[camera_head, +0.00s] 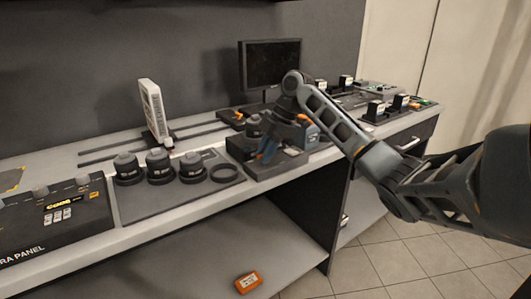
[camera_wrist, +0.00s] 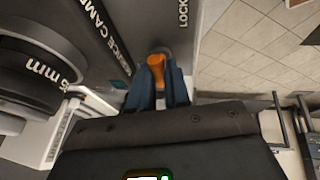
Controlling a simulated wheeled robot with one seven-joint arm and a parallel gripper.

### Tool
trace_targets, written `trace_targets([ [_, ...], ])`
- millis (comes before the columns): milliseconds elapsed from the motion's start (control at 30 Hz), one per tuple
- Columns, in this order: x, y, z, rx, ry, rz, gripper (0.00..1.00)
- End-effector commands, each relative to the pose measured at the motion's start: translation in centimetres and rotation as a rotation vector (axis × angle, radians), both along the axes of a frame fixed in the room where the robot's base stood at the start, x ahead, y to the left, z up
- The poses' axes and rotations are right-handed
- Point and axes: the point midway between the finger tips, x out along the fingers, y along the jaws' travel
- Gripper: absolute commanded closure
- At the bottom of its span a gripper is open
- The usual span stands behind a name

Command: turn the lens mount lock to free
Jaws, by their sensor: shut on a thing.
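My gripper (camera_wrist: 157,85) is shut on a small orange lever (camera_wrist: 157,60) in the wrist view, with one dark blue finger on each side of it. The lever sits on the face of the dark service camera (camera_wrist: 108,30), beside a strip with partly visible "LOCK" lettering (camera_wrist: 184,12). A large black lens (camera_wrist: 38,70) marked in mm shows at the left of the wrist view. In the head view my gripper (camera_head: 268,153) is down at the dark camera unit (camera_head: 262,174) on the bench, and the lever cannot be made out there.
Several black lenses (camera_head: 159,165) stand on a dark mat (camera_head: 160,203) left of the camera unit, beside an empty ring (camera_head: 224,173). A white upright panel (camera_head: 153,110) and a monitor (camera_head: 270,66) stand behind. A control panel (camera_head: 55,215) is at left. An orange box (camera_head: 248,282) lies on the lower shelf.

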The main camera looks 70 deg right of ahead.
Motion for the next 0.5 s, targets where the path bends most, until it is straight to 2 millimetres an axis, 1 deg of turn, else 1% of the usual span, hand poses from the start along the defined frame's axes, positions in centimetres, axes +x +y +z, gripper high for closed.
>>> trace_targets([
  [200, -0.05, 0.02, -0.1, 0.0, 0.002, 0.001, 1.0],
  [233, -0.05, 0.01, -0.1, 0.0, 0.002, 0.001, 0.82],
  [400, -0.04, 0.01, -0.08, 0.001, 0.002, 0.001, 0.66],
  [500, -0.03, 0.0, -0.06, 0.0, 0.001, 0.0, 0.58],
])
